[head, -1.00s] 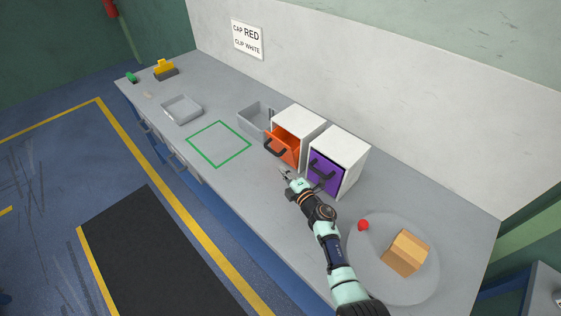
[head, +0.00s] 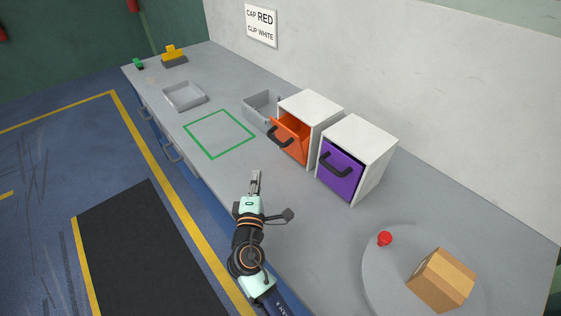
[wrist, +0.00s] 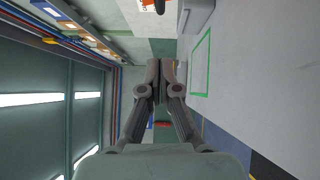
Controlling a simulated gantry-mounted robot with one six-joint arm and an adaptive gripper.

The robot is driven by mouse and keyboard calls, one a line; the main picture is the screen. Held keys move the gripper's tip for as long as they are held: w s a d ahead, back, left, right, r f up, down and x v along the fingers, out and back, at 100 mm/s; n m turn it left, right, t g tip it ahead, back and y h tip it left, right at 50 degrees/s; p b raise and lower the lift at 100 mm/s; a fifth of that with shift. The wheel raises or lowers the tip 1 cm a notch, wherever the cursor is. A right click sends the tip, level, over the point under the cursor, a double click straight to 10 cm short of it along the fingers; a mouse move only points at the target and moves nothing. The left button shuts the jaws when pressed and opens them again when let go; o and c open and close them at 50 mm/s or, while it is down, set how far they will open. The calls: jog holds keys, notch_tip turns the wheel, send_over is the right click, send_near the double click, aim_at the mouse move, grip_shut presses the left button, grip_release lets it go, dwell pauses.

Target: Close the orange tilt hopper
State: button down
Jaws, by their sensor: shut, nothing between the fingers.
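The orange tilt hopper (head: 291,143) sits in a white housing (head: 313,104) on the bench in the head view. Its front is tilted outward at the top and stands open, with a dark handle (head: 279,136) on it. My gripper (head: 255,175) is shut and empty. It is apart from the hopper, in front of it towards the bench's front edge. In the wrist view my gripper's fingers (wrist: 166,70) are together with nothing between them. A bit of orange (wrist: 144,4) and a dark handle show at the top edge there; the rest is out of frame.
A purple hopper (head: 341,170) in its own white housing stands to the right and looks shut. A grey bin (head: 262,108) stands left of the orange hopper. A round plate (head: 385,290) carries a box (head: 441,280) and a red object (head: 384,239). The green-outlined area (head: 219,134) is empty.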

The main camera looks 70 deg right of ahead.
jog(key=w+d+b, duration=0.1)
jog(key=d+b, duration=0.1)
jog(key=d, duration=1)
jog(key=shift+r+m+g, duration=0.3)
jog(key=shift+r+g, duration=0.1)
